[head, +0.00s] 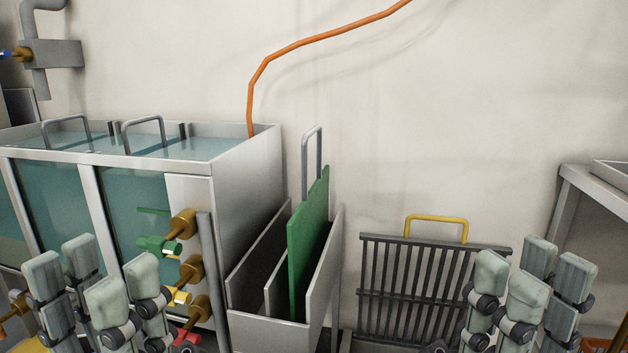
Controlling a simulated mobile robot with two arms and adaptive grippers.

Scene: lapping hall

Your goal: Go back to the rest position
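My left gripper (95,279) is at the lower left, in front of the water tank, with its grey fingertips pointing up and spread apart. Nothing shows between them. My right gripper (532,280) is at the lower right, in front of the dark slatted rack's right end. Its fingertips also point up and stand apart, with nothing seen between them. The lower parts of both grippers run out of the bottom of the picture.
A steel tank (240,180) with water and glass fronts stands at left, with coloured valves (190,268). Beside it a green board (308,240) stands in a grey slotted holder (325,275). A slatted rack (400,280) with a yellow handle (437,219) leans near the wall.

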